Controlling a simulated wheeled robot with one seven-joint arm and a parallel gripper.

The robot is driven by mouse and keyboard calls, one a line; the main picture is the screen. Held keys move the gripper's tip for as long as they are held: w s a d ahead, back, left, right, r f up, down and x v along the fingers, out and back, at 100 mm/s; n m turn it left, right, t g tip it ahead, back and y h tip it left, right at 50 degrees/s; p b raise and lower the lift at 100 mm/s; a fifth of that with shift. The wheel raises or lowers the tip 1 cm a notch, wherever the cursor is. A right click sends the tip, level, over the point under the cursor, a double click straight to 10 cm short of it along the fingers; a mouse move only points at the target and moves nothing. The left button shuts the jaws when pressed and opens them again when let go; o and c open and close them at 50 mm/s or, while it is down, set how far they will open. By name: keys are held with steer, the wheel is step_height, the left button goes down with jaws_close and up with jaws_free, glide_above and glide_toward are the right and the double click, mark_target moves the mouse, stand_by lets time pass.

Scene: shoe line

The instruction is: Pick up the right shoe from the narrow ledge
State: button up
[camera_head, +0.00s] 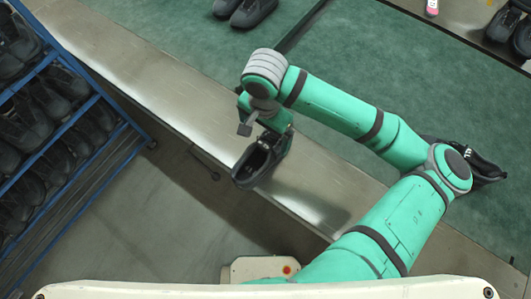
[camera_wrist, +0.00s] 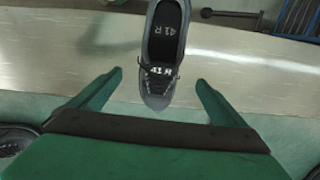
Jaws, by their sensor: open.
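The right shoe (camera_head: 252,167), dark grey to black, sits on the narrow metal ledge (camera_head: 318,184) below my wrist. In the wrist view the shoe (camera_wrist: 162,45) shows its insole, marked "41 R", its laces and its toe, which points toward my gripper. My gripper (camera_wrist: 160,82) is open, with one green finger on each side of the toe and a gap on both sides. The heel is cut off by the top edge of the wrist view. In the head view my arm hides part of the shoe.
A blue rack (camera_head: 75,75) full of dark shoes stands at left. A green mat (camera_head: 345,50) borders the ledge, with dark shoes (camera_head: 246,10) at the top and another dark shoe (camera_head: 484,168) partly behind my arm. The ledge is bare on both sides of the shoe.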

glide_toward(264, 154)
step_height(264, 154, down, 5)
steer(key=shift+s+f, duration=0.1)
steer(key=shift+f, duration=0.1)
steer(key=c, duration=1.5)
steer(key=shift+o, duration=0.2)
